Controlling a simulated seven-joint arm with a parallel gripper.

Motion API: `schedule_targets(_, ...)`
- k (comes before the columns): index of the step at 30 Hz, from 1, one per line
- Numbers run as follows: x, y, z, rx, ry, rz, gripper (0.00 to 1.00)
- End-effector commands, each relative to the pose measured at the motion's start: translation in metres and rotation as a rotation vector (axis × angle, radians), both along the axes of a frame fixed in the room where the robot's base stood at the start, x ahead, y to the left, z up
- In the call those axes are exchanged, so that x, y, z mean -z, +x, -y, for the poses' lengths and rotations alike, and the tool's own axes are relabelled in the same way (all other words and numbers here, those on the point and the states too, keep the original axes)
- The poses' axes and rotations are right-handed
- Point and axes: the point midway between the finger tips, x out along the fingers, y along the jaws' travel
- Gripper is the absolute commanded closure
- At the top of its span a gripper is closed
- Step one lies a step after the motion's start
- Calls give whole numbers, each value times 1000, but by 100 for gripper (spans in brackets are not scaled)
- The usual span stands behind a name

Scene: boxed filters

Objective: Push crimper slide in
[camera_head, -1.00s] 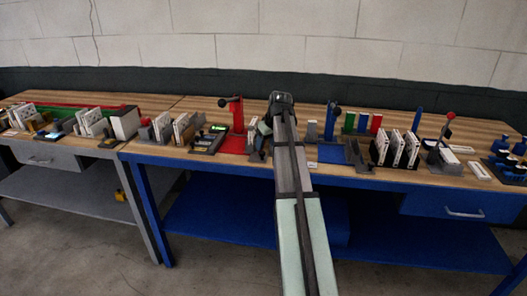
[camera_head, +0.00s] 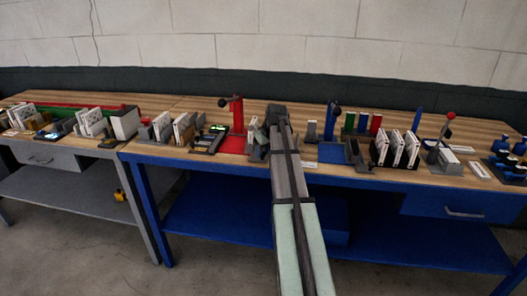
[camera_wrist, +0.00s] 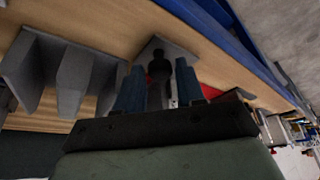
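My gripper (camera_head: 274,118) hangs over the front of the middle table, its fingertips hidden by my arm in the head view. In the wrist view its two blue fingers (camera_wrist: 158,66) are apart. A black knobbed piece (camera_wrist: 160,72) shows between them, in front of a grey plate (camera_wrist: 178,44); I cannot tell whether the fingers touch it. A grey fixture (camera_head: 255,138) stands just left of my gripper, partly hidden. A red press stand (camera_head: 237,114) with a black knob is behind and left of it. I cannot tell which part is the crimper slide.
A blue stand (camera_head: 329,120) with a black knob is right of my arm. A rack of white boxed filters (camera_head: 398,150) stands farther right. A black device with a green display (camera_head: 211,138) is at left.

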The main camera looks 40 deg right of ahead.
Motion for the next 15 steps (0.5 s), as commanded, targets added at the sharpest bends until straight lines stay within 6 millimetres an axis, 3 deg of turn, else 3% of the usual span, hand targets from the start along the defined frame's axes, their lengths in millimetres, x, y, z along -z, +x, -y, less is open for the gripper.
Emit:
schedule_targets(11,0,0,0,0,0,0,99)
schedule_targets(15,0,0,0,0,0,0,100)
